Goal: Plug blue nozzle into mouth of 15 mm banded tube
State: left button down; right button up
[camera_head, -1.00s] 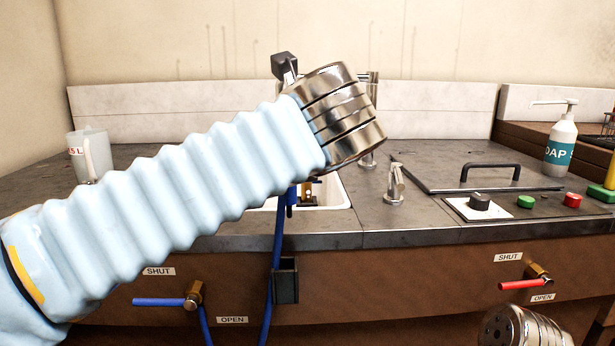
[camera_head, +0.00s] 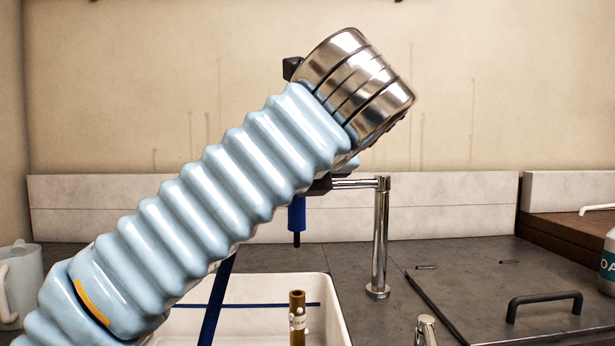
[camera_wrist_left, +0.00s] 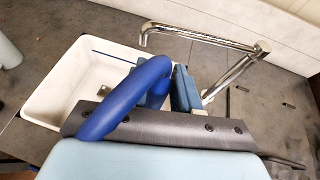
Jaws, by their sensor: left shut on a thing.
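The blue nozzle (camera_head: 297,215) hangs roughly upright in the head view, dark tip down, above and behind the brass-coloured tube. My left gripper (camera_wrist_left: 182,90) is shut on the nozzle; my own arm hides most of the grip in the head view. The blue hose (camera_wrist_left: 125,98) loops up in front of the gripper in the wrist view and hides the nozzle there. The brass-coloured tube (camera_head: 297,335) with a pale band stands upright in the sink, its mouth up. The nozzle tip and the tube mouth are apart. My right gripper is out of view.
The white sink (camera_head: 335,310) lies below my left arm. A chrome tap (camera_head: 380,245) stands right of the nozzle, its spout reaching left near the gripper. A white jug (camera_head: 22,285) stands at left. A lid with a black handle (camera_head: 545,298) lies at right.

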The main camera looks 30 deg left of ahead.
aim_at(297, 241)
pick_arm(q)
jog(key=shift+f+b, duration=1.95)
jog(key=shift+f, duration=1)
jog(key=shift+r, duration=0.1)
jog(key=shift+p, duration=0.45)
jog(key=shift+p, duration=0.4)
jog(key=shift+p, duration=0.4)
jog(key=shift+f+b, duration=1)
jog(key=shift+f, duration=0.95)
